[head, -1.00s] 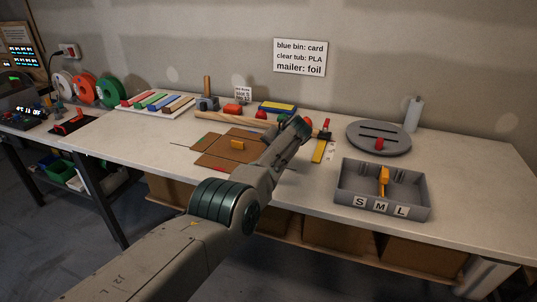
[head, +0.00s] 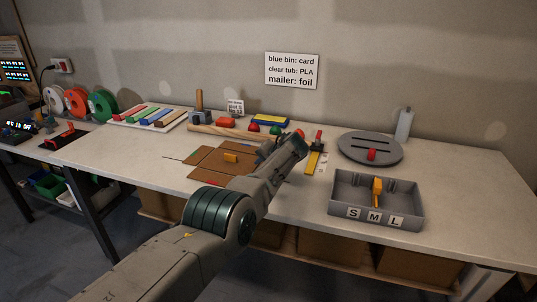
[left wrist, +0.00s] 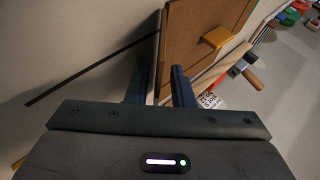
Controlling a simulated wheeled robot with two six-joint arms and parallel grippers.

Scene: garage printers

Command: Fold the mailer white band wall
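The mailer (head: 206,161) is a flat brown cardboard piece with panels, lying on the bench left of my left arm. It also shows in the left wrist view (left wrist: 188,32). A yellow block (head: 231,158) sits on its middle and shows in the left wrist view (left wrist: 216,38). My left gripper (left wrist: 158,88) is at the mailer's edge, its two dark fingers apart, with a brown cardboard edge appearing between them. In the head view my arm partly hides this gripper (head: 265,152) and the mailer's right side. I cannot make out a white band. My right gripper is out of view.
A grey tray marked S M L (head: 376,208) holds a yellow item at right. A grey round slotted disc (head: 370,148) and a yellow strip (head: 314,160) lie beyond my arm. Blocks and a wooden roller (head: 220,131) line the back. The bench front is mostly clear.

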